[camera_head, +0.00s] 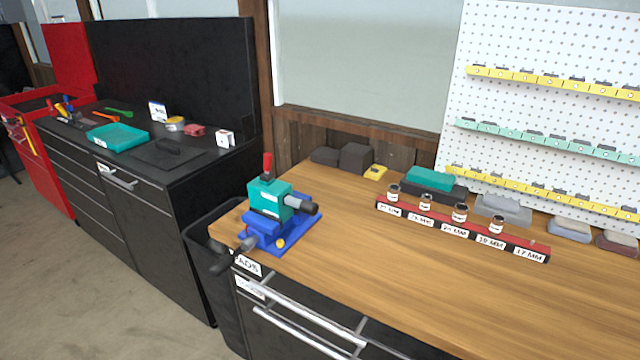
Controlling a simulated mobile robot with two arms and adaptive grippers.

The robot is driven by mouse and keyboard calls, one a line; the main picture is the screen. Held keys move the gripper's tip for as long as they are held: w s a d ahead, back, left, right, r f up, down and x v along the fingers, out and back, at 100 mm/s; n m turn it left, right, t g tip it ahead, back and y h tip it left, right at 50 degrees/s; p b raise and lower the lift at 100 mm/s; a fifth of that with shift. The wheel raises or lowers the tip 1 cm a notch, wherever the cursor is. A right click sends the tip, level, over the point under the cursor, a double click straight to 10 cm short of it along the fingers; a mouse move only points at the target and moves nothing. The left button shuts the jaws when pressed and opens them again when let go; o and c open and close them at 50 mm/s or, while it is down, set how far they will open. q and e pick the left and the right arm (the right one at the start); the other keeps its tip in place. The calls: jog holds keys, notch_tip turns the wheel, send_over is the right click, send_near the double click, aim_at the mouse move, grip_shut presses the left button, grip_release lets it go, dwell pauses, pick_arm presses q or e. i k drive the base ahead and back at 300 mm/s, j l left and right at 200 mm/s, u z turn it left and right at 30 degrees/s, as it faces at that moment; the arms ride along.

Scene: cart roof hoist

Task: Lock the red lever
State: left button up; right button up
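The red lever (267,165) stands upright on top of a teal clamp body (268,196). The teal body sits on a blue base (281,235) at the left front corner of the wooden workbench. A dark grey cylinder (302,205) sticks out of the teal body to the right. A dark handle (247,243) hangs off the blue base at the bench's front edge. Neither gripper shows in the head view, and nothing touches the lever.
A red rack (463,234) with several labelled sockets lies on the workbench (400,285). Dark blocks and a teal box (430,179) stand at the back. A black bin (222,285) fills the gap beside the black cabinet (160,225).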

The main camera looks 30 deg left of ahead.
aim_at(267, 175)
jog(key=k+j+u, duration=0.15)
jog(key=j, duration=0.7)
jog(key=j+u, duration=0.2)
jog(key=j, duration=0.7)
